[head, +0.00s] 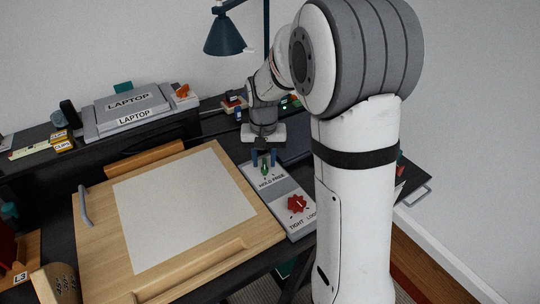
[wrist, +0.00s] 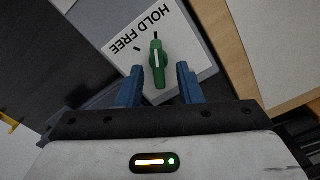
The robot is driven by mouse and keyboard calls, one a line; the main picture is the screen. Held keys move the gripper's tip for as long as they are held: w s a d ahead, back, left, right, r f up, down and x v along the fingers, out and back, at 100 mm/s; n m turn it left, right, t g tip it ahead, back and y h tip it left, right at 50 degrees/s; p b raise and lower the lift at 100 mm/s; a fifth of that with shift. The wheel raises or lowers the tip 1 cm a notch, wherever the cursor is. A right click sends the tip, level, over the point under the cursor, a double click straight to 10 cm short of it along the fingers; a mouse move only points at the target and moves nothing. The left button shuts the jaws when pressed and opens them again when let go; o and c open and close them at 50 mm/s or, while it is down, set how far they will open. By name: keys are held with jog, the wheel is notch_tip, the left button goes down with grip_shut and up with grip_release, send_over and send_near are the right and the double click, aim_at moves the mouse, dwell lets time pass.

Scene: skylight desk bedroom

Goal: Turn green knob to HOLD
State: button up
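The green knob (head: 265,170) sits at the far end of a pale grey panel (head: 281,192), by the HOLD and FREE lettering. In the wrist view the green knob (wrist: 157,60) is long and narrow, with a white line on top. The line points up, roughly at the dark tick nearer HOLD; another tick lies nearer FREE. My gripper (head: 264,157) is above the knob, pointing down. In the wrist view my gripper (wrist: 160,70) is open, a blue finger on each side of the knob with visible gaps.
A red knob (head: 297,203) stands on the same panel, nearer the front, by TIGHT lettering. A wooden drawing board (head: 95,221) with a white sheet (head: 185,200) lies left of the panel. A blue lamp (head: 226,38) hangs behind.

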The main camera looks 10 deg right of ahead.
aim_at(264, 162)
notch_tip(264, 162, up, 8)
jog(key=shift+f+b, duration=0.2)
jog(key=shift+b, duration=0.15)
jog(key=shift+r, duration=0.1)
jog(key=shift+s, duration=0.15)
jog(key=s+d+n+t, duration=0.2)
jog(key=s+t, duration=0.1)
jog(key=s, duration=1.8)
jog(key=shift+s+r+n, duration=0.3)
jog(key=shift+s+r, duration=0.05)
jog(key=shift+r, duration=0.05)
